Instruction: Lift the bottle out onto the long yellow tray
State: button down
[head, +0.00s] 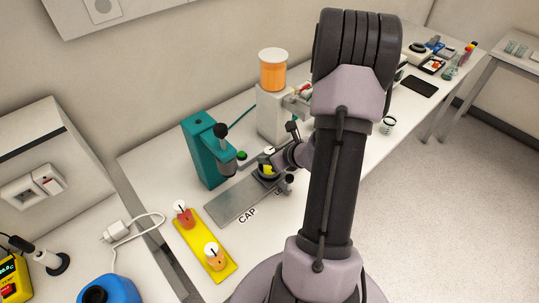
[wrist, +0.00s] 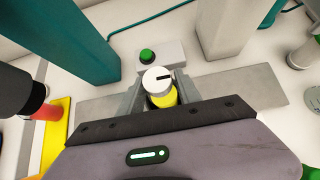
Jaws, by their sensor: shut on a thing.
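A small bottle with a yellow body (wrist: 166,97) and a white cap with a dark mark stands upright between my gripper's fingers in the wrist view. My gripper (head: 268,172) is shut on it above the grey metal plate (head: 228,203), beside the teal press. In the head view the bottle's white cap (head: 269,150) shows, with much of its body hidden by my gripper. The long yellow tray (head: 228,271) lies at the lower left and carries a red bottle (head: 185,217) and an orange bottle (head: 214,258), both white-capped. The gap between them looks clear.
The teal press (head: 203,150) with a black knob stands between my gripper and the wall. A green button (wrist: 147,55) sits on a light block behind the bottle. A grey machine with an orange container (head: 273,72) stands further back. The word CAP marks the table's front.

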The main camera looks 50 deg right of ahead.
aim_at(267, 148)
jog(key=shift+r+p, duration=0.5)
jog(key=shift+r, duration=0.25)
dwell(0.3)
jog(key=shift+r+p, duration=0.65)
jog(key=shift+r, duration=0.3)
